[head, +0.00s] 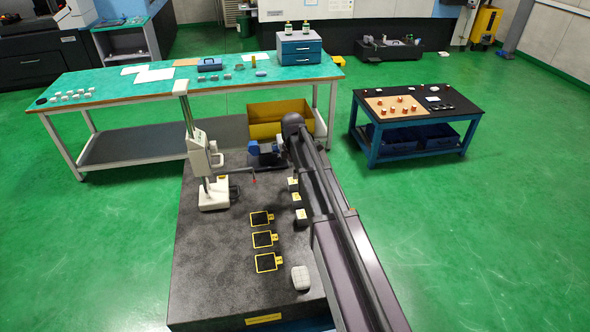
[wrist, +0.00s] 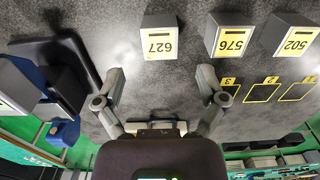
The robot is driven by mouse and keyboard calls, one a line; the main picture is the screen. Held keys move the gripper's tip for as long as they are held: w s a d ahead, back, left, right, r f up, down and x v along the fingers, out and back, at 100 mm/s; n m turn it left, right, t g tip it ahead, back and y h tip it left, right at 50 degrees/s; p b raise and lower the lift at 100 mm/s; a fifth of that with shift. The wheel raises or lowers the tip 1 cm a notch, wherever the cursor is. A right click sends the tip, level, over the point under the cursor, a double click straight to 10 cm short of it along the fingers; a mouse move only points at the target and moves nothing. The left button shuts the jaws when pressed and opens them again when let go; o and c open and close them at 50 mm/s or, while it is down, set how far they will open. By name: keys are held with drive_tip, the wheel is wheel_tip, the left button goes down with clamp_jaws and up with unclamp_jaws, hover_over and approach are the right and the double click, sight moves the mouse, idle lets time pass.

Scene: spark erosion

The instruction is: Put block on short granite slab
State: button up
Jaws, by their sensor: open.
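The dark speckled granite slab (head: 210,275) fills the lower middle of the head view. Three grey blocks with pale tops stand in a row along its right side, beside my arm. In the wrist view they carry labels: block 627 (wrist: 160,38), block 576 (wrist: 231,36) and block 502 (wrist: 290,36). My gripper (wrist: 160,76) is open and empty, with its fingers apart. Block 627 appears just beyond the fingertips, roughly centred between them, and no contact shows. In the head view the fingers are too small to make out.
Three yellow-framed dark squares (head: 265,240) lie on the slab left of the blocks. A white height gauge (head: 213,193) stands farther left. A pale rounded object (head: 300,277) sits near the front right. The slab's left front is clear.

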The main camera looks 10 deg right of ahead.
sight(293, 182)
drive_tip(key=shift+r+p, duration=2.3)
drive_tip(key=shift+r, duration=0.25)
drive_tip(key=shift+s, duration=0.1)
drive_tip(key=s+m, duration=1.8)
drive_tip(key=s, duration=0.7)
drive_tip(key=shift+s+d, duration=0.35)
drive_tip(key=shift+d, duration=0.05)
